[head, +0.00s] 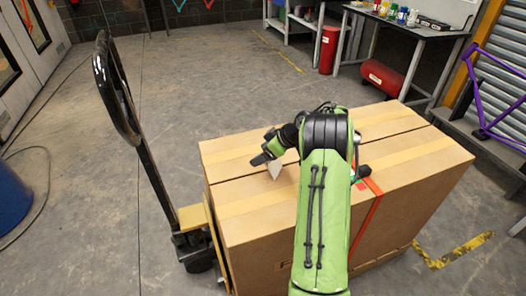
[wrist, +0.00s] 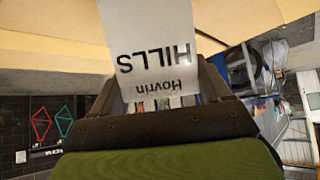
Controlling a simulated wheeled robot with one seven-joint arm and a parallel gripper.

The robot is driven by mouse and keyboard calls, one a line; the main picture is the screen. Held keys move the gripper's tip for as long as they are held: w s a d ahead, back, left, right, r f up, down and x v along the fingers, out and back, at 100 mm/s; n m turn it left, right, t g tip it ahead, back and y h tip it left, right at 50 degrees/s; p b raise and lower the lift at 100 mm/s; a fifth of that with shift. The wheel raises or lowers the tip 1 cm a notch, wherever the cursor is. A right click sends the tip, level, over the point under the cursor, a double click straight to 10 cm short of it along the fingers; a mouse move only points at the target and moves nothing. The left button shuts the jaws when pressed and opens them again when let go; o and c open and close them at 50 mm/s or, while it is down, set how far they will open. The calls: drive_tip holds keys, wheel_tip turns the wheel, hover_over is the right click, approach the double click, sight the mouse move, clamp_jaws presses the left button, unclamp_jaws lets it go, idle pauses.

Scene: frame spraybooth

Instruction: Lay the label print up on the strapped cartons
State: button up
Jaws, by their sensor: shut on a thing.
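The label print (wrist: 150,45) is a pale sheet with dark lettering, reading "Hovrin HILLS" upside down in the wrist view. My gripper (wrist: 165,95) is shut on its edge. The strapped cartons (head: 240,208) are brown, taped boxes with an orange-red strap (head: 368,212). My arm covers the middle of them. I cannot tell whether the print touches the carton top.
A pallet jack with a black handle (head: 117,85) stands at the cartons' left. A workbench (head: 420,30) with paint cans and red cylinders (head: 382,78) is at the back right. A purple frame (head: 490,100) is at the right. Open floor lies behind the cartons.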

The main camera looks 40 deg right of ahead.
drive_tip(key=o, duration=1)
drive_tip(key=shift+c, duration=0.2)
drive_tip(key=p+v, duration=0.5)
drive_tip(key=v, duration=1)
drive_tip(key=shift+s+d+r, duration=0.2)
drive_tip(key=shift+d+r, duration=0.05)
drive_tip(key=shift+r, duration=0.05)
